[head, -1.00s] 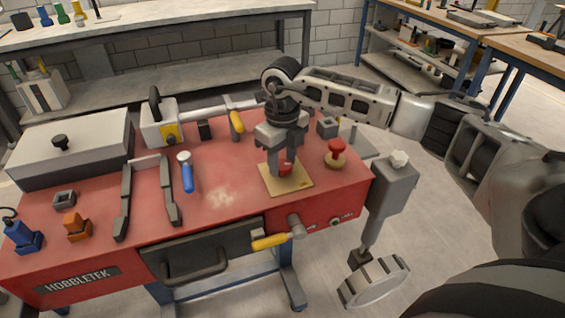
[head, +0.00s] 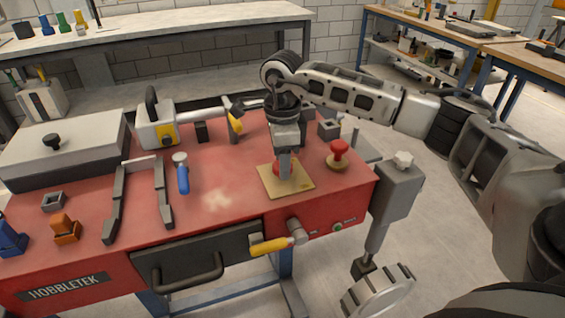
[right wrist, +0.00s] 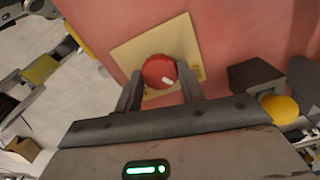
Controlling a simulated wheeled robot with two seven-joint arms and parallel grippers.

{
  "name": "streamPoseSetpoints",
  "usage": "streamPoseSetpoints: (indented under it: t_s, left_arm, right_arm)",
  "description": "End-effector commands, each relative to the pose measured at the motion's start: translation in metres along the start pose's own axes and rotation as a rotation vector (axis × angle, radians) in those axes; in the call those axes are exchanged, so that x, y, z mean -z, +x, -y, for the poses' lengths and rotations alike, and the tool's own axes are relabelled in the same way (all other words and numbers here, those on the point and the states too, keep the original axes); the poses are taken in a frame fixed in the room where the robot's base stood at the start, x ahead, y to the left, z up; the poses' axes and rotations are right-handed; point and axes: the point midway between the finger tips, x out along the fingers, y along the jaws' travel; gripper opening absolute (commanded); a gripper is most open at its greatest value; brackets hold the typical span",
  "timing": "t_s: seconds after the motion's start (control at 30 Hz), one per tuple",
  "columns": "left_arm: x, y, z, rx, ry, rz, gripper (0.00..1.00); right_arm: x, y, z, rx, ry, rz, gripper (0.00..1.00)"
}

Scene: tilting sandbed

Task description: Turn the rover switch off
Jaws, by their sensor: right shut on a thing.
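A round red switch knob (head: 277,167) sits on a tan square plate (head: 301,188) at the right part of the red bench top. In the right wrist view the knob (right wrist: 156,71) shows a short white mark toward its lower right. My right gripper (head: 284,172) points down over the plate and is shut on the knob, with one finger on each side of it. In the head view the fingers hide part of the knob. My left gripper is not in view.
A red mushroom-shaped button (head: 338,152) stands just right of the plate. A yellow-handled lever (head: 271,245) sticks out at the bench front. A grey post with a box (head: 398,188) stands at the right end. A blue-handled tool (head: 182,177) lies left.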

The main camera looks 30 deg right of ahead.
Motion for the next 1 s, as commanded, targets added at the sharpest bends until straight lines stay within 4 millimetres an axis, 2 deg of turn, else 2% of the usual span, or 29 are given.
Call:
streamPoseSetpoints:
  t_s: [0.4,0.97,1.0]
  left_arm:
    - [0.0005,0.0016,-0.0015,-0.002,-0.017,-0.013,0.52]
    - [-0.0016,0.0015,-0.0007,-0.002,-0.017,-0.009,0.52]
    - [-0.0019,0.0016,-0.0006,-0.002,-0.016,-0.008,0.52]
  right_arm:
    - [-0.0007,-0.0018,0.0010,0.005,-0.193,0.004,0.17]
    - [-0.0008,-0.0024,0.0011,0.006,-0.220,0.004,0.17]
    - [-0.0007,-0.0024,0.0011,0.006,-0.220,0.004,0.48]
